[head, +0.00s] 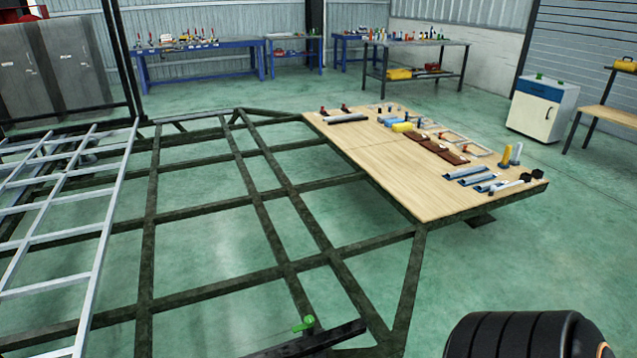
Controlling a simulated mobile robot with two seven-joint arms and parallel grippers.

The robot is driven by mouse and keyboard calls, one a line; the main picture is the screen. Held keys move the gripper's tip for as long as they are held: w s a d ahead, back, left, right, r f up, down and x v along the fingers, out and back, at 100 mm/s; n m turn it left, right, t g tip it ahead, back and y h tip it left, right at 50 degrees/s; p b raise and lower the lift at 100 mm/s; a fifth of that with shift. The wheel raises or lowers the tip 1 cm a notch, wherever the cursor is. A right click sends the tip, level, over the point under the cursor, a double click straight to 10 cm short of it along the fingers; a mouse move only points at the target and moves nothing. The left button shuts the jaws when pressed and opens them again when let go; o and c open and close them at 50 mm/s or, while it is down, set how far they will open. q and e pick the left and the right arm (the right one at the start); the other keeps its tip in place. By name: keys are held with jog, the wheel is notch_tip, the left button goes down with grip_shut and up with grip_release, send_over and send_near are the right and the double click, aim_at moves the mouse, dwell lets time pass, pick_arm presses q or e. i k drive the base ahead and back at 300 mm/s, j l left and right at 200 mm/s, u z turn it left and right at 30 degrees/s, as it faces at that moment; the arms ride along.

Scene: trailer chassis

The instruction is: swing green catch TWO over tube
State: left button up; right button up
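A small green catch (303,324) shows at the bottom middle, at a dark bar (340,334) that lies slantwise by the chassis frame. I see no number on the catch and cannot tell whether it is catch TWO. The bar may be the tube; its lower left end is cut off by the picture edge. I cannot tell whether the catch lies over the bar or beside it. Neither of my grippers is in view.
The dark chassis frame (181,298) has open gaps showing the green floor. A wooden board (380,165) at right carries tools and parts. A silver ladder-like frame (66,230) stands left. A black ribbed tyre-like body (510,335) fills the lower right. Workbenches stand behind.

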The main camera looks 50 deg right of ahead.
aim_at(309, 320)
jog(key=z, duration=1.35)
